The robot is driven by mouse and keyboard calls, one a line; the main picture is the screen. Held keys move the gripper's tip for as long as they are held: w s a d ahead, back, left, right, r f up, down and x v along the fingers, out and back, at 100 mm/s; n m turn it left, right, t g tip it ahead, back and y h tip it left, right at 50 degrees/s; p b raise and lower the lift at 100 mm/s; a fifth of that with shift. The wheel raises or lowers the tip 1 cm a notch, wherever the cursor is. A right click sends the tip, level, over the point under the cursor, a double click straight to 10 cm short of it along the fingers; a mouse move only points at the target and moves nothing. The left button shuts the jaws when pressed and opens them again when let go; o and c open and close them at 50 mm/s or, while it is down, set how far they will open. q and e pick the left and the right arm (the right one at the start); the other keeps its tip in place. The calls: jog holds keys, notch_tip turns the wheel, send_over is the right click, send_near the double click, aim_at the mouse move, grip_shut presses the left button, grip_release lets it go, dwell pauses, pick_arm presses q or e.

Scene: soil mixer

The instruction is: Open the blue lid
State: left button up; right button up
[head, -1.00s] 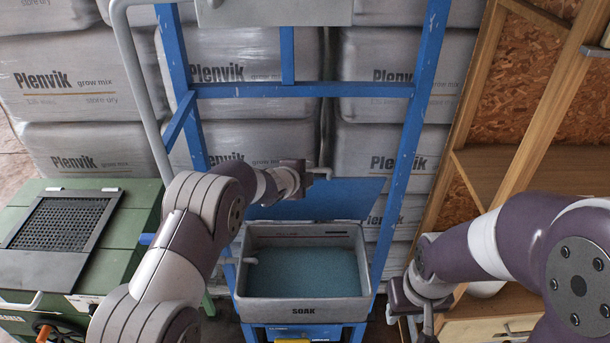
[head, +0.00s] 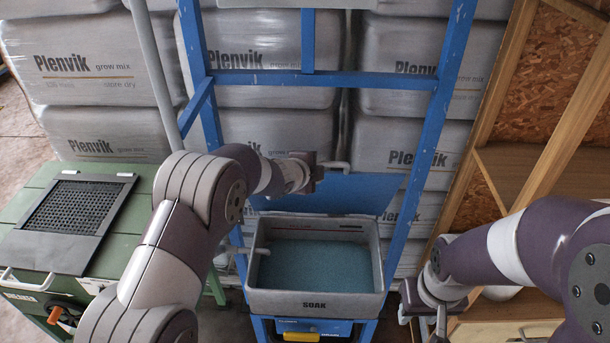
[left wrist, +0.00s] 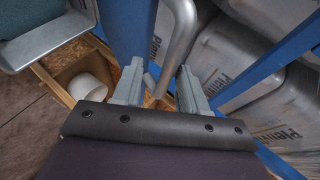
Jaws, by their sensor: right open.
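The blue lid (head: 340,192) is a flat blue panel, raised behind the grey SOAK basin (head: 315,299). The basin's inside shows, with blue-green contents. My left gripper (head: 328,167) is at the lid's upper edge, by a grey bent bar. In the left wrist view, my left gripper (left wrist: 160,85) has its two fingers apart, with the grey bent bar (left wrist: 182,35) reaching down between them. Whether the bar touches a finger is unclear. My right gripper (head: 428,318) is open, right of the basin, partly cut off by the bottom edge.
A blue frame (head: 440,110) stands around the basin, with stacked grey Plenvik bags (head: 250,55) behind. A green machine with a black grate (head: 80,206) stands at left. A wooden shelf (head: 530,165) stands at right, close to my right arm.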

pick_arm(q)
jog(key=b+v, duration=0.1)
jog(key=v, duration=0.8)
jog(key=shift+b, duration=0.3)
jog(key=s+a+f+n+g+y+b, duration=0.1)
jog(key=s+a+f+n+g+y, duration=0.2)
jog(key=s+a+f+n, duration=0.35)
jog(key=s+a+f+n+g+y+b, duration=0.1)
jog(key=s+a+f+n+g+y, duration=0.15)
jog(key=s+a+f+n, duration=0.4)
jog(key=s+a+n+g+b, duration=0.1)
jog(key=s+n, duration=0.6)
jog(key=s, duration=0.9)
jog(key=g+b, duration=0.1)
jog(key=g, duration=0.1)
jog(key=shift+g, duration=0.35)
jog(key=shift+s, duration=0.1)
